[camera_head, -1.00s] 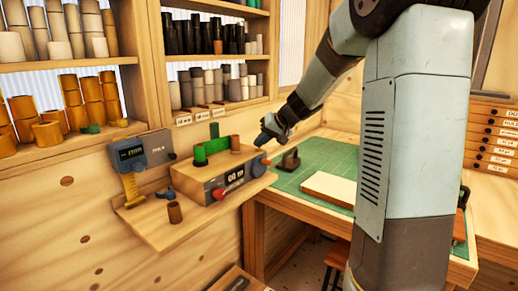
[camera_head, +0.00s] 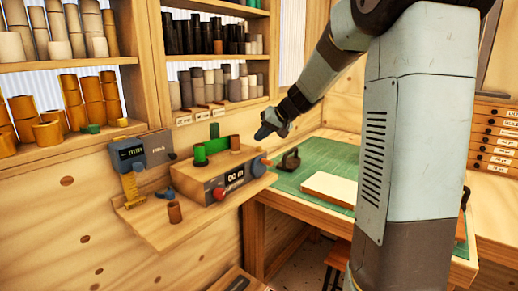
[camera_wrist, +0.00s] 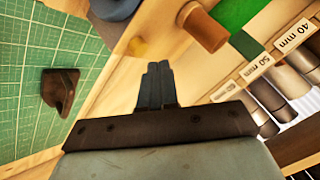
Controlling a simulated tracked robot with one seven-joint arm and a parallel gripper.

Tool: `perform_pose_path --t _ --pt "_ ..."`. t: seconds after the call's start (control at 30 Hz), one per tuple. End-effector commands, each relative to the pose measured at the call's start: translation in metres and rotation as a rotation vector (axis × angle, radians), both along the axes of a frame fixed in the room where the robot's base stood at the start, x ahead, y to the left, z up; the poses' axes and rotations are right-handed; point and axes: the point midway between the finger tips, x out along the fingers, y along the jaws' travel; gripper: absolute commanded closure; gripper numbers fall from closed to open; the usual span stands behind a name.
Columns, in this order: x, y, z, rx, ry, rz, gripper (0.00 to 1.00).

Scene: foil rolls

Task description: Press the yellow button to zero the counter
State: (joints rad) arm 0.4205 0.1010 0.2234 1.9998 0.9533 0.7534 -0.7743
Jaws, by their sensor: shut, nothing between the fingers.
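The counter box (camera_head: 205,183) sits on the wall shelf, with a small dark display (camera_head: 235,177), a red knob (camera_head: 221,193) and a blue-grey knob (camera_head: 259,167) on it. My gripper (camera_head: 261,133) is above the box's right end, its fingers shut and empty. In the wrist view the shut fingers (camera_wrist: 157,85) point toward the wooden box top. The yellow button (camera_wrist: 138,47) shows just beyond and left of the fingertips, apart from them in the picture. I cannot make out the button in the head view. The display digits are too small to read surely.
A brown roll (camera_wrist: 203,27) stands on the box close to the fingers, beside a green part (camera_head: 217,146). A grey gauge (camera_head: 141,152) is on the wall at left. The green cutting mat (camera_head: 310,160) holds a dark tool (camera_head: 289,159) and a pale board (camera_head: 328,188).

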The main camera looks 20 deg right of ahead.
Motion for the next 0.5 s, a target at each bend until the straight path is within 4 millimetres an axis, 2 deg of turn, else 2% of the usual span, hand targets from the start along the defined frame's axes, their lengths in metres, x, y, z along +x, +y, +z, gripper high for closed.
perform_pose_path --t 0.5 --pt "0.000 0.000 0.041 0.000 -0.002 0.000 1.00"
